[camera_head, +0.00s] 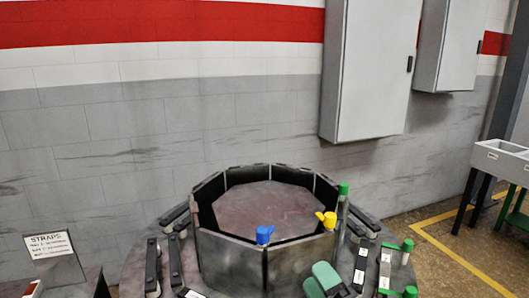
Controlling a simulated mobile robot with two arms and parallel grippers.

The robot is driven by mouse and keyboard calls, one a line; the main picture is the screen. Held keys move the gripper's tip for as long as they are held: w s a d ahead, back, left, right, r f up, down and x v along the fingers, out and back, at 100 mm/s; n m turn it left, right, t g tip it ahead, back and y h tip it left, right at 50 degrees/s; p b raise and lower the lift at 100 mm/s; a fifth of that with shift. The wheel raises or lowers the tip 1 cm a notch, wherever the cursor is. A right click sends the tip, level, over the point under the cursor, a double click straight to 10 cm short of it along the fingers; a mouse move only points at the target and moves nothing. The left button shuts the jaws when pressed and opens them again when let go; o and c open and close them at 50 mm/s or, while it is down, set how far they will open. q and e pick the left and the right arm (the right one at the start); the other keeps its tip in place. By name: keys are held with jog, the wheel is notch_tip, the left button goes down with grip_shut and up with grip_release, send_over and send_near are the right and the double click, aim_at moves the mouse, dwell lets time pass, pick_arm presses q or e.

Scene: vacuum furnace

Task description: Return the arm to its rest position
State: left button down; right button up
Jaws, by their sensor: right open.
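Most of my right arm is out of the picture. My left gripper is not in view. The dark many-sided furnace ring (232,262) stands upright in the middle, with a flat reddish-brown surface (265,208) inside.
Dark straps with white labels (361,268) lie around the ring, some near green-capped posts (407,245). A STRAPS sign (52,246) stands at left. Grey cabinets (368,70) hang on the wall. A grey bin table (500,158) is at right, with floor open before it.

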jog(key=s+d+f+m+g+h, duration=0.4)
jog(key=d+f+m+h, duration=0.1)
jog(key=f+m, duration=0.25)
jog(key=s+d+f+m+g+h, duration=0.3)
jog(key=s+d+f+m+h, duration=0.15)
jog(key=f+m, duration=0.35)
jog(key=s+f+m+g, duration=0.3)
jog(key=s+g, duration=0.2)
jog(key=s, duration=0.3)
jog(key=s+f+m+g, duration=0.3)
jog(key=s+m+g, duration=0.1)
jog(key=s, duration=0.5)
notch_tip(320, 180, down, 27)
jog(key=g, duration=0.1)
jog(key=s+d+f, duration=0.2)
jog(key=s+f, duration=0.5)
jog(key=s, duration=0.1)
jog(key=s+d+f+g, duration=0.1)
jog(key=s+f, duration=0.7)
jog(key=shift+s+d+f+n+g, duration=0.15)
jog(key=shift+s+d+n+g, duration=0.2)
jog(key=shift+n, duration=0.1)
